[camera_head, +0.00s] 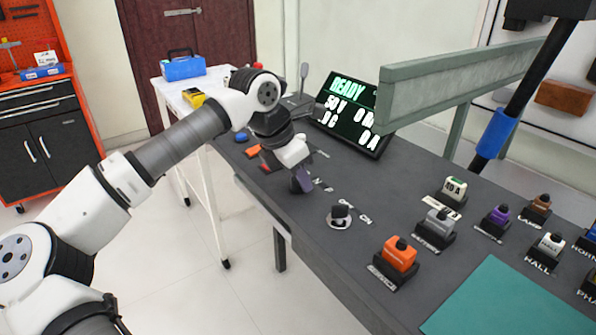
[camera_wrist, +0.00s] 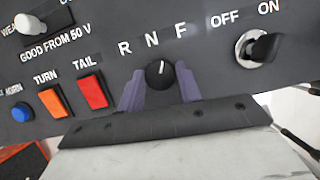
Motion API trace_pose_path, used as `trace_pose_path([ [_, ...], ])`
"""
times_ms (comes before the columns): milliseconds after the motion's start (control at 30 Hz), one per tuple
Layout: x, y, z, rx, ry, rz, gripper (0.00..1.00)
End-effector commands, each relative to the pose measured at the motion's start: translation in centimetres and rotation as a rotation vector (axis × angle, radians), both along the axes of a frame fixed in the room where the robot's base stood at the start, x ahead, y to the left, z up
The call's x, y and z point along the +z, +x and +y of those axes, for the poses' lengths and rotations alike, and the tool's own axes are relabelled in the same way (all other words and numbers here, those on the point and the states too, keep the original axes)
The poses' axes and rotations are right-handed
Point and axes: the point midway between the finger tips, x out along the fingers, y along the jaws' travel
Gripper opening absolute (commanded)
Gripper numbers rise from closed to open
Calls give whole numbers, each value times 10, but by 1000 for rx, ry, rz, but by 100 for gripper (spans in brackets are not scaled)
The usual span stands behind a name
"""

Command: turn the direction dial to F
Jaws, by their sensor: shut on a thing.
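The direction dial (camera_wrist: 159,74) is a small round black knob with a white pointer line, below the letters R, N and F in the wrist view. The pointer leans slightly right of straight up, between N and F; its exact stop is hard to tell. My gripper (camera_wrist: 160,84) has its purple fingers on either side of the dial and is shut on it. In the head view my gripper (camera_head: 301,181) reaches down to the grey panel and hides the dial.
Right of the dial is an OFF/ON key switch (camera_wrist: 255,47). To the left are the red TAIL button (camera_wrist: 91,91), orange TURN button (camera_wrist: 53,102) and blue HORN button (camera_wrist: 21,112). A READY display (camera_head: 350,112) stands behind. Orange and other blocks (camera_head: 397,255) stand right.

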Motion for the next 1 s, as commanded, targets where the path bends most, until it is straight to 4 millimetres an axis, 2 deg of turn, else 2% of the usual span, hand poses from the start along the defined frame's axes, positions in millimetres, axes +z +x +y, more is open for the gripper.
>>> trace_pose_path([
  [400, 1, 1, 0, -268, -1, 1, 12],
  [1000, 0, 2, 1, -344, 1, 0, 12],
])
